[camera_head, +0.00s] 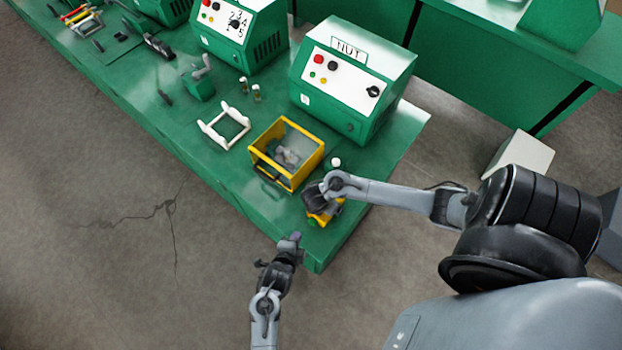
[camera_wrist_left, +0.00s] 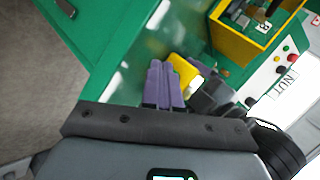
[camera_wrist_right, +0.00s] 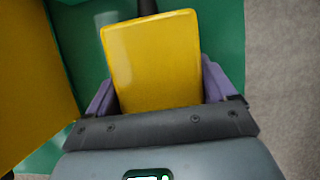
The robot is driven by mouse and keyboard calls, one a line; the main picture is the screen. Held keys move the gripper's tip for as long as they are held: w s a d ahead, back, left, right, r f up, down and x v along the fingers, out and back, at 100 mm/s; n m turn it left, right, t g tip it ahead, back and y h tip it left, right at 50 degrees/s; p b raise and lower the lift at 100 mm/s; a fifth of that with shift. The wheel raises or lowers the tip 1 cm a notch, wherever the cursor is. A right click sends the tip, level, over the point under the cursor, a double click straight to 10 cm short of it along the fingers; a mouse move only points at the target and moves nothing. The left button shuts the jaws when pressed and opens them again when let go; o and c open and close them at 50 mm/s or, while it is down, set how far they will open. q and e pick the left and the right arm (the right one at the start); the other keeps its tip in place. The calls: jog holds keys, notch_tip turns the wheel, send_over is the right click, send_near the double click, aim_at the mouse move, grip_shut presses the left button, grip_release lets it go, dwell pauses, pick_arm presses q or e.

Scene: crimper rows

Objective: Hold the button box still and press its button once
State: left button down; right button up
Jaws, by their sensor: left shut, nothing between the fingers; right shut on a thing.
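The small yellow button box (camera_head: 327,216) is near the front right corner of the green table. My right gripper (camera_head: 318,199) is shut on it. The right wrist view shows the box's yellow face (camera_wrist_right: 152,62) between purple fingers. My left gripper (camera_head: 295,238) is shut and empty, left of and nearer than the box in the head view, by the table's front edge. In the left wrist view its purple fingers (camera_wrist_left: 163,84) are together, with the yellow box (camera_wrist_left: 183,70) just to their right. I cannot clearly make out the button.
A yellow open-topped bin (camera_head: 292,180) stands behind the box. A white frame (camera_head: 224,125) lies left of it. The NUT machine (camera_head: 352,80) stands at the back. A small white-topped item (camera_head: 335,163) is close to my right gripper.

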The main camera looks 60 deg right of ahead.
pick_arm(q)
jog(key=a+r+m+g, duration=0.3)
jog(key=a+r+m, duration=0.3)
jog(key=shift+s+a+r, duration=0.15)
jog(key=shift+s+a, duration=0.25)
jog(key=shift+s, duration=0.05)
send_near(312, 225)
notch_tip(312, 225, down, 4)
jog(key=shift+r, duration=0.2)
jog(key=d, duration=0.3)
jog(key=shift+f, duration=0.15)
jog(key=shift+d, duration=0.6)
